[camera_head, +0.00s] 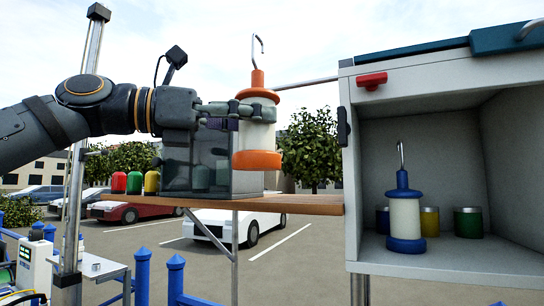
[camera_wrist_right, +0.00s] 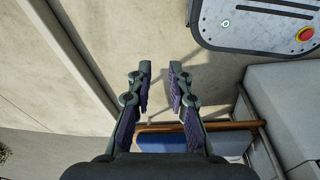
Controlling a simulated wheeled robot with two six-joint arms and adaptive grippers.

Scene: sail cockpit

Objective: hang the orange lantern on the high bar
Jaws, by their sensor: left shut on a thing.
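The orange lantern (camera_head: 257,138) has a white body, an orange base and cap, and a metal hook on top. My left gripper (camera_head: 262,111) is shut on its upper body and holds it upright in the air, in front of the dark glass-fronted box. A metal bar (camera_head: 306,83) runs from behind the lantern's cap to the grey cabinet at right; the hook's tip stands above it, and I cannot tell the depth between them. My right gripper (camera_wrist_right: 159,76) shows in the right wrist view, its fingers apart with nothing between them.
A blue lantern (camera_head: 404,214) stands in the open grey cabinet (camera_head: 500,262), with several small cans behind it. A wooden shelf (camera_head: 310,204) carries the dark box (camera_head: 190,165) and small red, green and yellow items (camera_head: 135,183). A panel with a red button (camera_wrist_right: 306,34) shows in the right wrist view.

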